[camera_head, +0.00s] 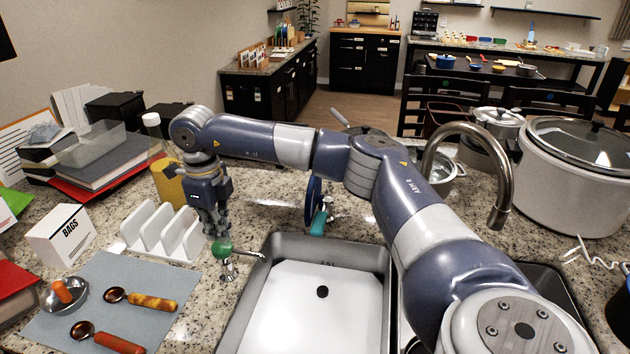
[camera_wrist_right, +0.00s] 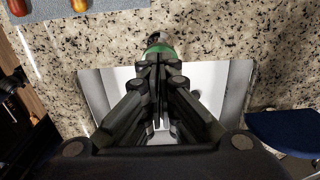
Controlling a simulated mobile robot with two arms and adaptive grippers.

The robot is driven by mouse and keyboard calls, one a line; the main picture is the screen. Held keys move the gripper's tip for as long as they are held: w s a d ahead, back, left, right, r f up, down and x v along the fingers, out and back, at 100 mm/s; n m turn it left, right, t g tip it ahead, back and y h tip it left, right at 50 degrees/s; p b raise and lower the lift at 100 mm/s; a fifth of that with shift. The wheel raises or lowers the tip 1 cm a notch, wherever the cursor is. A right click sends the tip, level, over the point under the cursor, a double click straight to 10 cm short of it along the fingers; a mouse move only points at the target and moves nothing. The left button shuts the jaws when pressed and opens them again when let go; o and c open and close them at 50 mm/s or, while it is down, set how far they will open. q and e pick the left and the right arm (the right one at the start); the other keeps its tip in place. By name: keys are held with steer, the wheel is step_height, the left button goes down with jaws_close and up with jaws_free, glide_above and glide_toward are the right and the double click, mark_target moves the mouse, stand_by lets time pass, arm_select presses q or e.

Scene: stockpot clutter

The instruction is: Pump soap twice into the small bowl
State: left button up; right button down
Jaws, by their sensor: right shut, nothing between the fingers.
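A built-in soap pump (camera_head: 229,270) with a green top (camera_head: 221,249) stands at the sink's back left corner. Its thin metal spout points right, toward the sink. My right gripper (camera_head: 219,236) is shut and empty, pointing down, with its fingertips at the green top; whether they touch it I cannot tell. In the right wrist view the green top (camera_wrist_right: 160,50) shows just beyond the shut fingertips (camera_wrist_right: 158,66). A small metal bowl (camera_head: 75,286) with an orange piece in it lies on the grey-blue mat at the left. My left gripper is out of view.
The sink (camera_head: 290,248) holds a white board with a dark spot. A white rack (camera_head: 165,236), a BAGS box (camera_head: 62,236) and a yellow bottle (camera_head: 168,184) stand left of the pump. Two spoons (camera_head: 140,300) (camera_head: 105,338) lie on the mat (camera_head: 125,270). A large white pot (camera_head: 560,180) stands right.

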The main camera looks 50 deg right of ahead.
step_height(320, 180, up, 6)
steer(key=p, duration=0.3)
steer(key=shift+f, duration=0.15)
steer(key=shift+f, duration=0.1)
stand_by(0.4)
